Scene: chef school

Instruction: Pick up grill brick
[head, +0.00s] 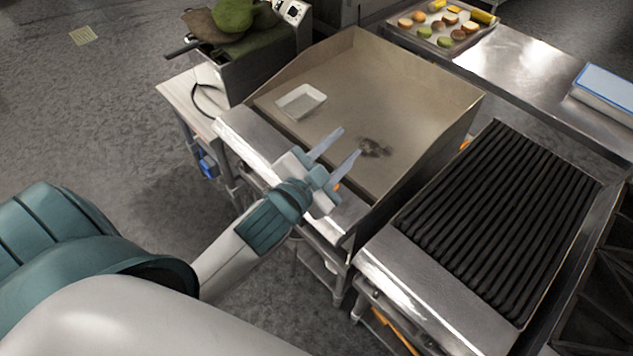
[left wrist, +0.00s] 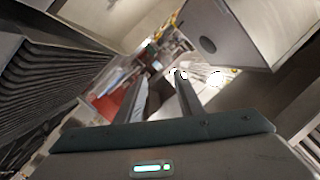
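I cannot make out a clear grill brick in either view. A small dark patch (head: 375,147) lies on the flat griddle plate (head: 390,95); I cannot tell whether it is a stain or an object. A white rectangular tray (head: 300,101) sits on the griddle's left part and looks empty. My left gripper (head: 349,143) is open and empty over the griddle's front edge, its fingers pointing toward the plate, just left of the dark patch. In the left wrist view, the fingers (left wrist: 161,82) are apart with nothing between them. My right gripper is not in view.
A black ribbed grill (head: 505,215) stands to the right of the griddle. A fryer-like unit (head: 262,65) with green items on top stands at the left. Behind are a food tray (head: 440,28) and a blue-and-white box (head: 605,85) on a steel counter (head: 520,65).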

